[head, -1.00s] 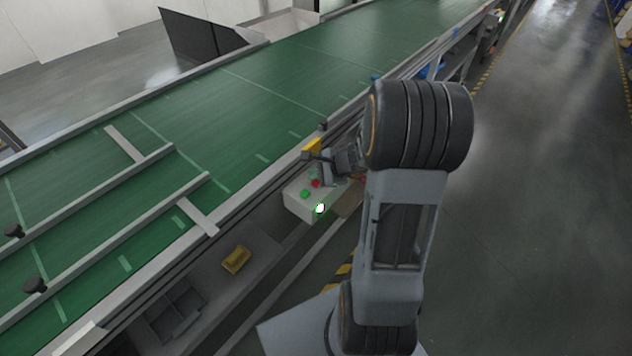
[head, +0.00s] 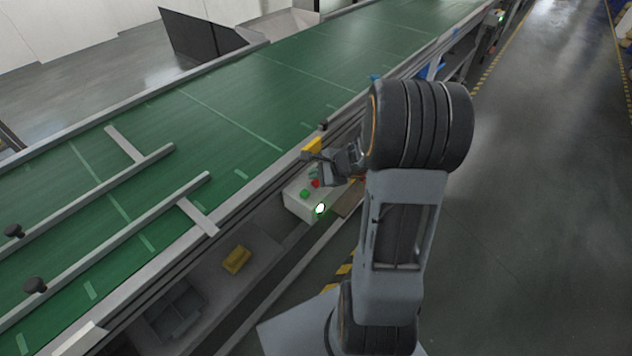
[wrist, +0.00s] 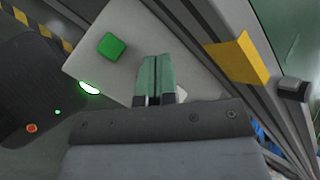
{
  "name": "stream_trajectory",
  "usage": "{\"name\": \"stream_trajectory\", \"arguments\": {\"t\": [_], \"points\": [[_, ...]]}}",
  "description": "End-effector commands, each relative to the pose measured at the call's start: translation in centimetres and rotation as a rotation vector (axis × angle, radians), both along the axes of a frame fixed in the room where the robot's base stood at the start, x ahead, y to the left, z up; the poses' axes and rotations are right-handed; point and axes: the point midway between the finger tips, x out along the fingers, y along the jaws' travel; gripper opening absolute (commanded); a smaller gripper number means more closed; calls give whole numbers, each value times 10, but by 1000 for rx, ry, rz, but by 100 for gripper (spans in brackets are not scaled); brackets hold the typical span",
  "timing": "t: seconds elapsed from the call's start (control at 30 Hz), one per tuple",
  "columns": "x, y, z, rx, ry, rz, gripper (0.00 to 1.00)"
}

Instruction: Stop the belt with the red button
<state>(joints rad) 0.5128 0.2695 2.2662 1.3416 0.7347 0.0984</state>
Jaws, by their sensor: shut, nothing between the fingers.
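The red button (head: 315,183) is on the top of a pale control box (head: 297,203) beside the belt. A green button (head: 305,194) sits near it. In the wrist view the green button (wrist: 111,46) shows left of my fingers, and the red button cannot be seen. My gripper (head: 314,172) is shut and empty, its fingertips close to the red button. In the wrist view my gripper's greenish fingers (wrist: 154,62) lie together over the box top; I cannot tell whether they touch it. The green belt (head: 240,105) is running.
A lit green-white lamp (head: 320,208) is on the box's front. A yellow item (head: 237,259) lies on the shelf below the belt. The floor at the right is clear.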

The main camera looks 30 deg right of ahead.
Motion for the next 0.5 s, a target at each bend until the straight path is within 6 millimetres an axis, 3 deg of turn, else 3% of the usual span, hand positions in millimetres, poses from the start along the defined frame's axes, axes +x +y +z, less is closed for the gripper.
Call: {"name": "stream_trajectory", "arguments": {"t": [0.5], "points": [[0, 0, -8, -1, 0, 1, 0]]}}
